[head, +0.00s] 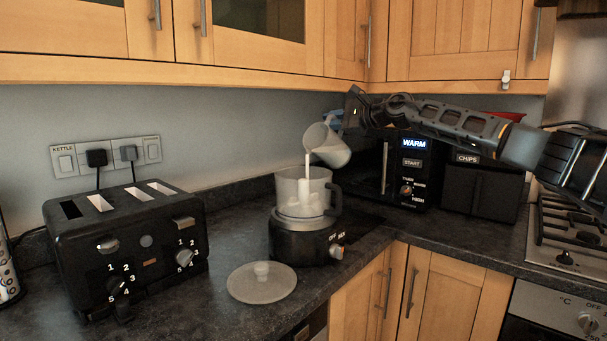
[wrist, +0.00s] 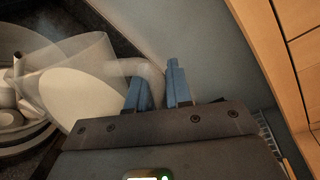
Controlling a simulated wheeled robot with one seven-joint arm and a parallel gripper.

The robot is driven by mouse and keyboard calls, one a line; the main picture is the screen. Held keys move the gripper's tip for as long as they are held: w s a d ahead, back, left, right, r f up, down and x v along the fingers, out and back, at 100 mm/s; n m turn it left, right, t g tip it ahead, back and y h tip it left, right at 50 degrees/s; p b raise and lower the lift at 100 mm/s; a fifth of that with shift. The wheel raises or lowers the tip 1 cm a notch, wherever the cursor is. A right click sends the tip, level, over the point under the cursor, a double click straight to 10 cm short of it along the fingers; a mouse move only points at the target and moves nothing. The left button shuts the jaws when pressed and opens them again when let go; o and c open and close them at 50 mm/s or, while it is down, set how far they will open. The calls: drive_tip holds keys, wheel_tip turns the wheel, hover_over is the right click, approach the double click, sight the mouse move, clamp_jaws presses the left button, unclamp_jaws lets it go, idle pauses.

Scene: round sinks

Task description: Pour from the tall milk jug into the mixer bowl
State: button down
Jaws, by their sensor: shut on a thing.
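The tall milk jug (head: 327,146) is translucent and tilted to the left above the mixer bowl (head: 302,190). A white stream runs from its lip down into the bowl, and white liquid lies in the bowl. The bowl is clear and sits on a black mixer base (head: 305,240). My gripper (head: 338,118) is at the upper right of the jug. In the wrist view its blue fingers (wrist: 160,88) are shut on the jug's handle (wrist: 148,78). The jug (wrist: 82,85) shows white liquid inside, and the bowl (wrist: 22,125) is at the left edge, partly hidden.
A round lid (head: 262,283) lies on the counter in front of the mixer. A black toaster (head: 130,250) stands at the left. A microwave (head: 405,175) and a black fryer (head: 480,188) stand at the right, under my arm. Wall cupboards (head: 270,68) hang above.

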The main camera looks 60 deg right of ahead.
drive_tip(key=shift+w+a+r+n, duration=0.1)
drive_tip(key=shift+a+r+n, duration=0.25)
drive_tip(key=shift+r+n, duration=0.2)
idle(1.4)
drive_tip(key=shift+w+a+n+g, duration=0.2)
drive_tip(key=shift+a+n+g, duration=0.1)
drive_tip(key=shift+a+n, duration=0.3)
idle(1.6)
drive_tip(key=shift+a+h, duration=0.15)
drive_tip(key=shift+h, duration=0.25)
